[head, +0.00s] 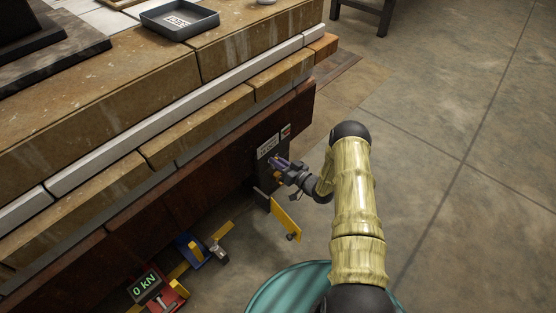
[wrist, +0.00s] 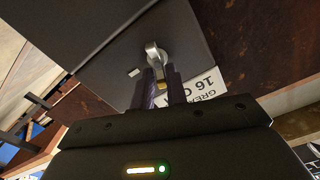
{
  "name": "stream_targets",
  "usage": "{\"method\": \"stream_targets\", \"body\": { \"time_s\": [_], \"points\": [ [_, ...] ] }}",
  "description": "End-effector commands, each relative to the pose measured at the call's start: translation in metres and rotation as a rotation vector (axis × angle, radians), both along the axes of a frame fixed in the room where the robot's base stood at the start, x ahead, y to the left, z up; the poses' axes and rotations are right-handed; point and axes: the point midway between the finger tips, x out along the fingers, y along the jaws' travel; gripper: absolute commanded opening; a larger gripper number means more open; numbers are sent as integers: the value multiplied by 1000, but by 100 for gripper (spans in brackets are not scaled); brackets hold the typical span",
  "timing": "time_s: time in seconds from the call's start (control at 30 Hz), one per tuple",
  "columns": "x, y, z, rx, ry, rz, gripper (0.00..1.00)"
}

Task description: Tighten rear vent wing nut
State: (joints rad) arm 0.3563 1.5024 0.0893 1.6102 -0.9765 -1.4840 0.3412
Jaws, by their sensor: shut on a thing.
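My gripper (head: 276,165) reaches the dark panel (head: 262,180) on the side of the stack in the head view. In the wrist view its two dark purple fingers (wrist: 163,88) are shut on a small metal piece, which I take to be the wing nut (wrist: 154,54). It has a bright silver curved part above the fingertips and a brass-coloured part between them. The fingers hide some of it. In the head view the wing nut is too small to make out clearly.
A yellow plate (head: 285,218) hangs below the panel. A teal drum (head: 285,290) stands under my arm. Floor at right is clear.

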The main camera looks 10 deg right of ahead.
Motion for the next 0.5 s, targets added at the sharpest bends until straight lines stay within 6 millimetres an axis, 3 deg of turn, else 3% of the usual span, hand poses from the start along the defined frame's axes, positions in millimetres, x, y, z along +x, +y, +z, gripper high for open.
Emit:
{"method": "stream_targets", "body": {
  "time_s": [0.5],
  "points": [
    [2,-6,-9,392,296,-7,0]
  ]
}}
